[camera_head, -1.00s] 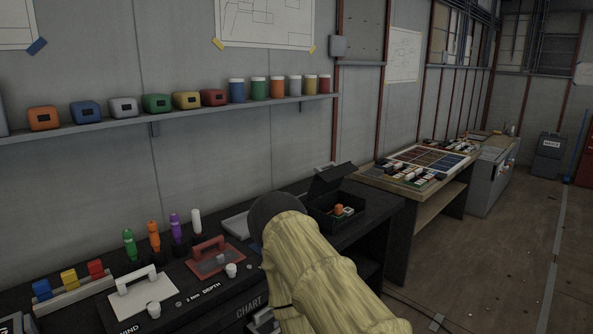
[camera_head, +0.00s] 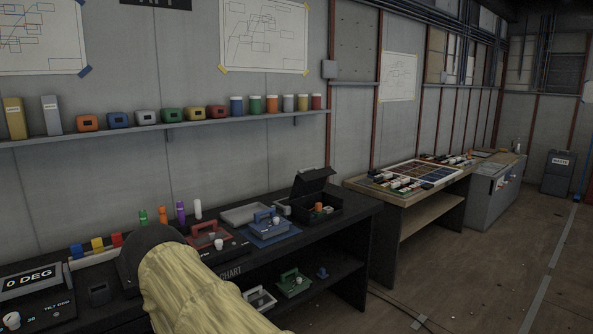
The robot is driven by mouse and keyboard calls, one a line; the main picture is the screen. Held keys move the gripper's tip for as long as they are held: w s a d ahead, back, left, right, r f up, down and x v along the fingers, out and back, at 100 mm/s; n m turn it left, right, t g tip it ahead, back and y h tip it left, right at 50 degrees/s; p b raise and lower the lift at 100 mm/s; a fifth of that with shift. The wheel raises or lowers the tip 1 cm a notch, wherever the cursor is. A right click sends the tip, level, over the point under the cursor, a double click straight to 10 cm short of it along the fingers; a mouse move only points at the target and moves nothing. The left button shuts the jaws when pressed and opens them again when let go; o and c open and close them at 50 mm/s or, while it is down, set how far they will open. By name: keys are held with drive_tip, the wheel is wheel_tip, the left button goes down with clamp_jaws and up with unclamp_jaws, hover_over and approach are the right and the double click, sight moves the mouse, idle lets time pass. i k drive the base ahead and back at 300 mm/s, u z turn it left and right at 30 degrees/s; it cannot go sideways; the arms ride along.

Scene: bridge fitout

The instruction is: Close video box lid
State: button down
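A black box (camera_head: 334,213) stands at the right end of the dark bench and fits the video box, though I can read no label on it. Its black lid (camera_head: 313,181) is raised, tilted up at the back. Inside the box are an orange round item (camera_head: 318,207) and small pale and green items. My arm, in a yellow sleeve with a dark rounded end, rises at the lower left, well left of the box. My gripper itself does not show.
The dark bench carries a grey tray (camera_head: 245,214), a blue handled plate (camera_head: 283,231), a red handled plate and several coloured bottles. A shelf above holds coloured canisters. A wooden table (camera_head: 455,185) stands to the right. The floor (camera_head: 480,270) at the right is largely clear.

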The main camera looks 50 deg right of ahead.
sight(309, 180)
drive_tip(key=z, duration=0.6)
drive_tip(key=i, duration=0.6)
drive_tip(key=z, duration=0.5)
